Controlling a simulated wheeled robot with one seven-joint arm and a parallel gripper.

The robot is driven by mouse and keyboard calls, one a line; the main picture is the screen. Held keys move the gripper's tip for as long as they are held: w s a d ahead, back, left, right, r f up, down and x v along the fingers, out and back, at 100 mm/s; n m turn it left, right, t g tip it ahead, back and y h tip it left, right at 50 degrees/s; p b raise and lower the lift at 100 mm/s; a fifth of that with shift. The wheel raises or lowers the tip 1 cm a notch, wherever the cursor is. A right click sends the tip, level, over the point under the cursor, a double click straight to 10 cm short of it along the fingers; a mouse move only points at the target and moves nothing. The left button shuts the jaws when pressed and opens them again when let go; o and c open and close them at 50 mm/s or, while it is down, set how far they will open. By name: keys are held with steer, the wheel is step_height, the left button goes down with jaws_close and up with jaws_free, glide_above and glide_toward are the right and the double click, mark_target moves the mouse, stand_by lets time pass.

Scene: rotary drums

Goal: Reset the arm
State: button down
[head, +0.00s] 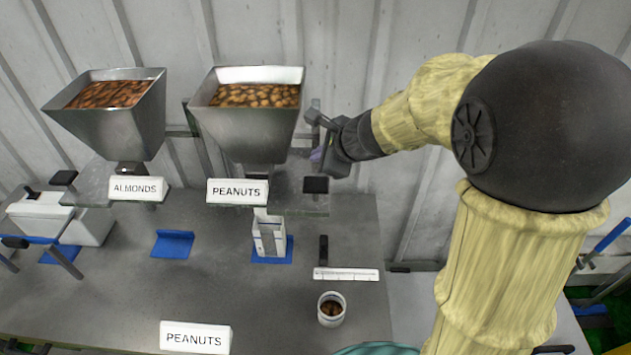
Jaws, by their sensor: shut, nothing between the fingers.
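My gripper (322,140) is at the right side of the peanuts hopper, at the end of my arm that comes in from the right. Its fingers are small and partly dark in the head view; it is shut and holds nothing. The peanuts hopper (248,130) is a metal funnel filled with nuts, with a white PEANUTS label (238,191) below it. I cannot tell whether the gripper touches the hopper or the grey shelf near it.
An almonds hopper (120,130) stands at the left. Below are a grey table (130,290), a white container (268,234) on a blue mat, a cup of nuts (331,310), a flat white strip (346,274) and a front PEANUTS sign (195,337). The table's left middle is clear.

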steer(key=shift+f, duration=0.1)
stand_by(0.3)
steer(key=s+d+f+n+g+h+b, duration=0.4)
steer(key=s+d+f+n+h+b, duration=0.2)
steer(key=s+d+f+n, duration=0.8)
steer(key=s+f+n+b, duration=0.1)
steer(key=s+f+n, duration=0.1)
steer(key=s+n, duration=0.2)
steer(key=shift+d+f+n, duration=0.25)
steer(key=shift+f+n, duration=0.05)
steer(key=shift+n, duration=0.2)
stand_by(2.8)
